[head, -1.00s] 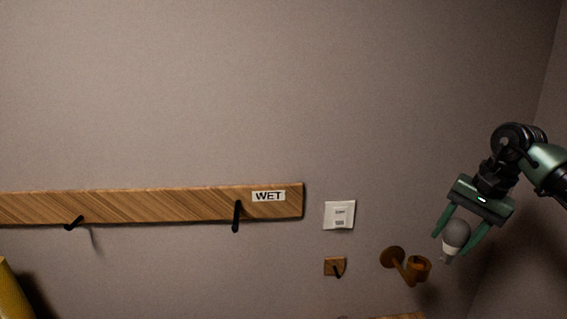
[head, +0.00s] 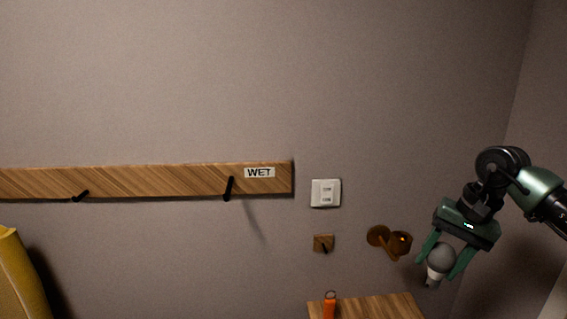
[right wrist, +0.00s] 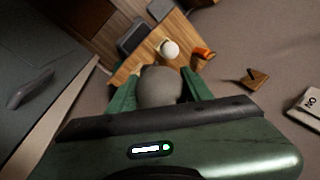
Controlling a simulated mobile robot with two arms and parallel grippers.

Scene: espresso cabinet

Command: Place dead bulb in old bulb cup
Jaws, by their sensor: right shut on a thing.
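The grey dead bulb (head: 441,257) hangs between the green fingers of my right gripper (head: 443,264), its pale base pointing down. In the right wrist view the bulb (right wrist: 160,87) is between the two fingers (right wrist: 156,92), above a wooden tabletop. My right gripper is shut on it, to the right of and slightly below the brown wall lamp (head: 400,243). I cannot surely identify the old bulb cup. A dark square container (right wrist: 137,34) and a round white thing (right wrist: 169,48) stand on the tabletop. My left gripper is not in view.
The wooden tabletop (head: 375,307) is at the bottom right, with an orange object (head: 329,308) on it. A light switch (head: 325,193), a small wooden hook (head: 323,243) and a rail (head: 140,181) marked WET are on the wall. A yellow thing (head: 18,285) is at left.

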